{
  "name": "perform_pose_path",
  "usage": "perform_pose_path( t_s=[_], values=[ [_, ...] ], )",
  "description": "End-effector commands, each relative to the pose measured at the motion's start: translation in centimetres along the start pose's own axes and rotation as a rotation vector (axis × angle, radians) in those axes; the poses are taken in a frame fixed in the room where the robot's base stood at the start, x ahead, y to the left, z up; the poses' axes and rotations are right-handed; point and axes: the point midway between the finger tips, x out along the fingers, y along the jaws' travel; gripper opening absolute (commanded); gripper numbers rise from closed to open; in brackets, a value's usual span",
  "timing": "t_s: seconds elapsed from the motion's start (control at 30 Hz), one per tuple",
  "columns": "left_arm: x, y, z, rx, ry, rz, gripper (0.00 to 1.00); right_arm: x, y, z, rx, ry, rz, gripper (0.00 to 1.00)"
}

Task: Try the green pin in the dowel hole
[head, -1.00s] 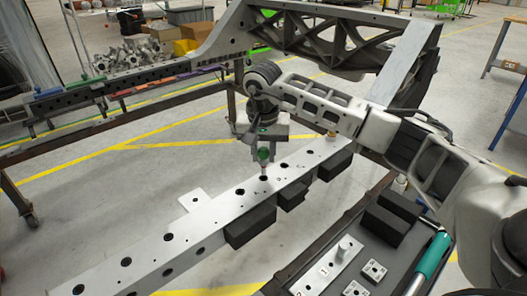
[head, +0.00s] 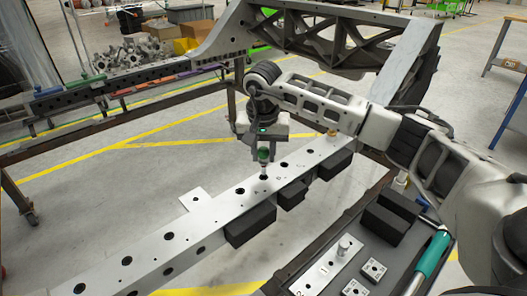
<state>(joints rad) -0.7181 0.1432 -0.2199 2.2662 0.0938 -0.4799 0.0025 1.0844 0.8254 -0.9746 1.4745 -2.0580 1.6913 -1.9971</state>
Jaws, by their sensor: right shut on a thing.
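The green pin (head: 263,155) is upright, with a green head and a pale shank pointing down. My right gripper (head: 263,146) is shut on its head. The pin's lower end is at or just above a dark hole (head: 263,178) in the long grey chassis rail (head: 222,211); I cannot tell whether it has entered. Several other dark holes run along the rail's top face. My left gripper is not in view.
Black blocks (head: 251,224) sit along the rail's near side. A dark tray (head: 393,262) at the lower right holds a numbered plate (head: 325,265) with a metal pin, small square plates (head: 374,271), black foam blocks and a teal-handled tool (head: 431,257).

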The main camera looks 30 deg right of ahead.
Motion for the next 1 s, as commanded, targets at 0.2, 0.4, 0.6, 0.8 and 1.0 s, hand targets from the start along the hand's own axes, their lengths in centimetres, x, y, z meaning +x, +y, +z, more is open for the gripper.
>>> perform_pose_path(
  t_s=[0.2, 0.4, 0.6, 0.8, 1.0],
  values=[
    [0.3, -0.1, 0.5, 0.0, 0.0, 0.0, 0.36, 0.8, 0.0, 0.1, 0.0, 0.0, 0.001, 0.0],
    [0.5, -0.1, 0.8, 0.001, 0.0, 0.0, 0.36, 1.4, 0.0, 0.2, 0.0, 0.0, 0.001, 0.0],
    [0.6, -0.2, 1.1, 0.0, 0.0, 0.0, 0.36, 1.9, 0.0, 0.3, 0.0, 0.0, 0.001, 0.0],
    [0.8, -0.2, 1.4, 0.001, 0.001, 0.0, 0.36, 2.5, 0.0, 0.4, 0.0, 0.0, 0.001, 0.0],
    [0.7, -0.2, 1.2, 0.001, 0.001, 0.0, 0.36, 2.4, 0.1, 0.3, 0.0, 0.001, 0.001, 0.0]
  ],
)
